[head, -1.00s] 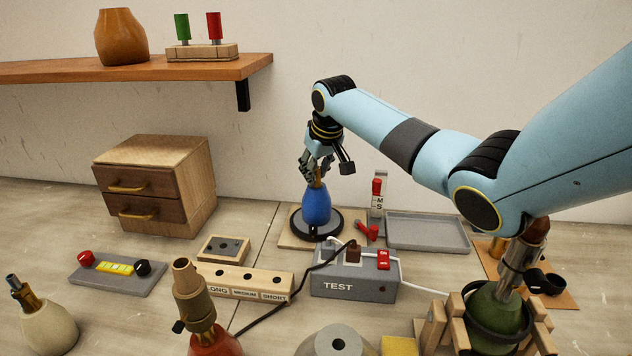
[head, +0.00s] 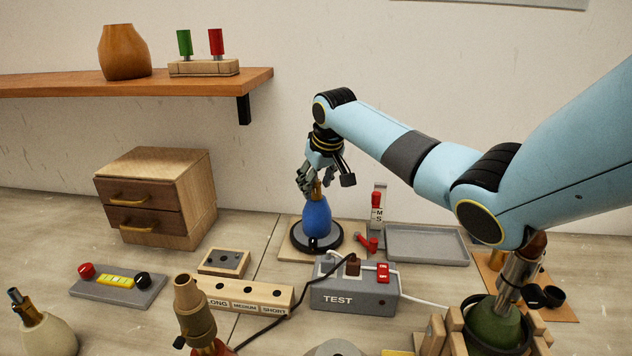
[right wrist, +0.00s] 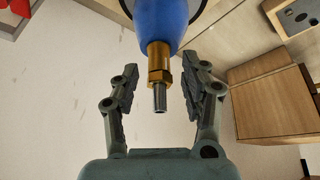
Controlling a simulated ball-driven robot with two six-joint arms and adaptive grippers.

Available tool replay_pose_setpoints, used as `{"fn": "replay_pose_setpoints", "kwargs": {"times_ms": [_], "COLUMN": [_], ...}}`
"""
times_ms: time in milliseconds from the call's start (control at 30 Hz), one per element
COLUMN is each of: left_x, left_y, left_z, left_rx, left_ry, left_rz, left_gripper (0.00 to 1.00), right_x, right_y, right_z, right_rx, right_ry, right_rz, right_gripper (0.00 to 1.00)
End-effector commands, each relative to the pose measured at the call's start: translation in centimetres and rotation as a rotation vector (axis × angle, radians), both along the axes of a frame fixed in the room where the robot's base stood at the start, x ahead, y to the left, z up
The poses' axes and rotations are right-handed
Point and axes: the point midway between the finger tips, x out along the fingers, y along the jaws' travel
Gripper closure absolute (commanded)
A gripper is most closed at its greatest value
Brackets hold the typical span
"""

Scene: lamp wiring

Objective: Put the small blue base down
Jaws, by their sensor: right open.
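The small blue base (head: 317,219) stands upright on a round black stand (head: 316,243) at the back middle of the table. Its brass and steel neck points up. In the right wrist view the blue base (right wrist: 163,18) is at the top, with its brass neck (right wrist: 159,62) between my fingers. My right gripper (head: 316,185) is above the base at its neck. In the right wrist view my right gripper (right wrist: 160,85) is open, with a gap between each finger and the neck. My left gripper is not in view.
A grey TEST box (head: 352,292) with a black cable stands in front of the stand. A grey tray (head: 427,245) and a red-marked gauge (head: 378,213) are to the right. A wooden drawer cabinet (head: 150,180) is at the left. A green base (head: 495,322) stands at front right.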

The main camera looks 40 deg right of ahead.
Motion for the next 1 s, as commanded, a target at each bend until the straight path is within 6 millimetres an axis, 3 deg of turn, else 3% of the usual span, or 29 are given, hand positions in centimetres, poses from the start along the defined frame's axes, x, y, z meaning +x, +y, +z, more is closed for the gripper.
{"fn": "replay_pose_setpoints", "kwargs": {"times_ms": [33,200,333,400,633,1000], "left_x": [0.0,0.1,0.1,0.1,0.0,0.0], "left_y": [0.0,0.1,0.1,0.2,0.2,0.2], "left_z": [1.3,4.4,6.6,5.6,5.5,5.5], "left_rx": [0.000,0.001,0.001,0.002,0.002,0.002], "left_ry": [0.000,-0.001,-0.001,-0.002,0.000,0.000], "left_rz": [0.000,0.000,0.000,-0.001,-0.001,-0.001], "left_gripper": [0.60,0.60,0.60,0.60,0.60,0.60], "right_x": [-0.2,-1.0,-2.2,-2.7,-4.0,-4.3], "right_y": [0.1,0.4,0.8,0.9,1.5,1.6], "right_z": [1.0,3.2,6.2,7.1,9.9,10.5], "right_rx": [0.000,0.000,-0.002,-0.003,-0.001,0.000], "right_ry": [0.000,0.000,-0.001,-0.006,-0.002,-0.001], "right_rz": [0.000,0.001,0.002,0.002,0.001,0.000], "right_gripper": [0.55,0.55,0.55,0.55,0.55,0.55]}}
